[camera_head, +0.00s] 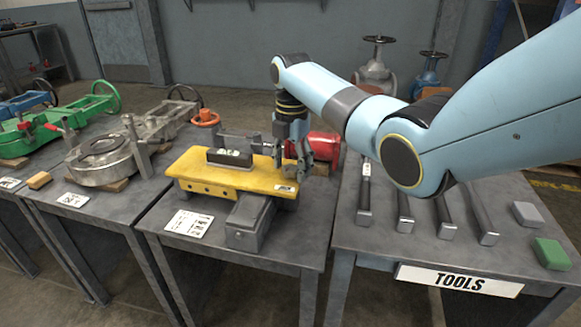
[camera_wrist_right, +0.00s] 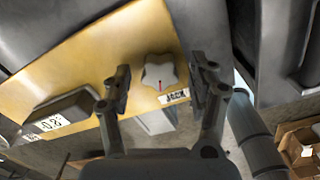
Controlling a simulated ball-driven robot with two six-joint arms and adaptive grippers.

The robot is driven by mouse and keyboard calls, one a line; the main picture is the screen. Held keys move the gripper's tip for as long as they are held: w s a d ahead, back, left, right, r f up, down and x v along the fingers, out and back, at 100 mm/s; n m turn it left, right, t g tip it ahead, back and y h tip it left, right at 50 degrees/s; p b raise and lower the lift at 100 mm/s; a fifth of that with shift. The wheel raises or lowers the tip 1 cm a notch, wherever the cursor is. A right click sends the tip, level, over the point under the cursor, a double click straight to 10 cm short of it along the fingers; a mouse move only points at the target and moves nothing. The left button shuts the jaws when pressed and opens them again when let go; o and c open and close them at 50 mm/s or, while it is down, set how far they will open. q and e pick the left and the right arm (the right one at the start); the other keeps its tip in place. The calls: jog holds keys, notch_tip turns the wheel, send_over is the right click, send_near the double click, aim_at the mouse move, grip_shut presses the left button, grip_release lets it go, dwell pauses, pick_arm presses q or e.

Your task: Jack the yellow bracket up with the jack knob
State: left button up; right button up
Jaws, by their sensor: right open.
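The grey star-shaped jack knob (camera_wrist_right: 160,70) shows at the bracket's end, beside a small white label (camera_wrist_right: 174,97). My right gripper (camera_head: 299,155) is over the bracket's right end, pointing down, and hides the knob in the head view. In the right wrist view, the open fingers (camera_wrist_right: 160,76) appear on either side of the knob with gaps. I cannot tell whether the fingertips are level with it. My left gripper is out of view.
A dark labelled block (camera_head: 230,158) sits on the bracket. A grey metal block (camera_head: 250,222) stands at its front. A red cylinder (camera_head: 324,146) lies behind my right gripper. The tools table (camera_head: 345,235) at right holds several bars and two small blocks.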

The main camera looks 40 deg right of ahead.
jog(key=shift+c, duration=0.3)
jog(key=c, duration=1.1)
